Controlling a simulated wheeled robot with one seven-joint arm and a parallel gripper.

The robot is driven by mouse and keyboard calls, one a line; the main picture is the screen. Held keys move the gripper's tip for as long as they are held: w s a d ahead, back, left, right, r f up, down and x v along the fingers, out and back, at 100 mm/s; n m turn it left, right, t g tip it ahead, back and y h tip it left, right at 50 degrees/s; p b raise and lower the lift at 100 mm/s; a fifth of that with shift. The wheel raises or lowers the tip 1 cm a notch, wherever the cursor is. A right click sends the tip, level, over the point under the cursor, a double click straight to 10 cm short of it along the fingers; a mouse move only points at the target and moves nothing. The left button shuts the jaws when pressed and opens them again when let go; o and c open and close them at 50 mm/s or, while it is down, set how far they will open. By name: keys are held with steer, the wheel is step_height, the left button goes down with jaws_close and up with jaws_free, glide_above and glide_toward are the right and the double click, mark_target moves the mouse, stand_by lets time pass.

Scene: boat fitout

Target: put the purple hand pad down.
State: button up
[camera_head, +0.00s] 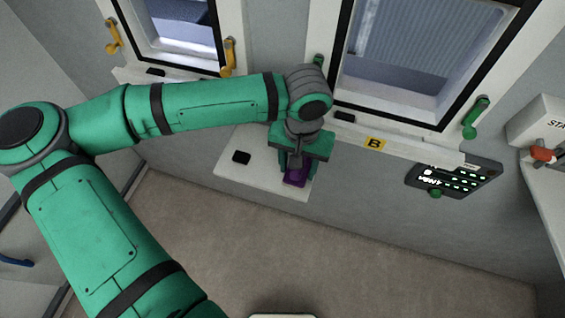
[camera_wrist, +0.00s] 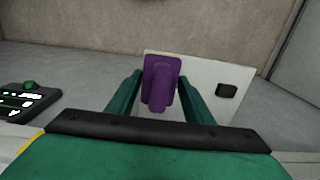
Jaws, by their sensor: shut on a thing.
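The purple hand pad (camera_head: 296,177) is between the fingers of my gripper (camera_head: 293,166), over the right end of a small white shelf (camera_head: 262,179) below the windows. In the wrist view the purple pad (camera_wrist: 161,82) sits between the two green fingers of my gripper (camera_wrist: 160,95), which are shut on it. The white shelf (camera_wrist: 205,78) shows behind and to the right of the pad there. I cannot tell whether the pad touches the shelf.
A small black block (camera_head: 241,157) lies on the shelf's left part. A dark control panel (camera_head: 454,177) with lit marks and a green knob is on the wall to the right. A yellow "B" label (camera_head: 375,143) marks the sill. The floor (camera_head: 330,245) in front is clear.

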steer(key=w+a+f, duration=0.1)
steer(key=w+f, duration=0.1)
steer(key=w+a+f, duration=0.1)
steer(key=w+f, duration=0.1)
steer(key=w+a+f, duration=0.1)
steer(key=w+f, duration=0.1)
steer(key=shift+a+f, duration=0.2)
steer(key=shift+f, duration=0.15)
step_height(320, 180, down, 3)
steer(key=shift+w+a+f, duration=0.1)
steer(key=shift+w, duration=0.05)
steer(key=shift+f, duration=0.1)
steer(key=o, duration=0.9)
steer(key=shift+f, duration=0.1)
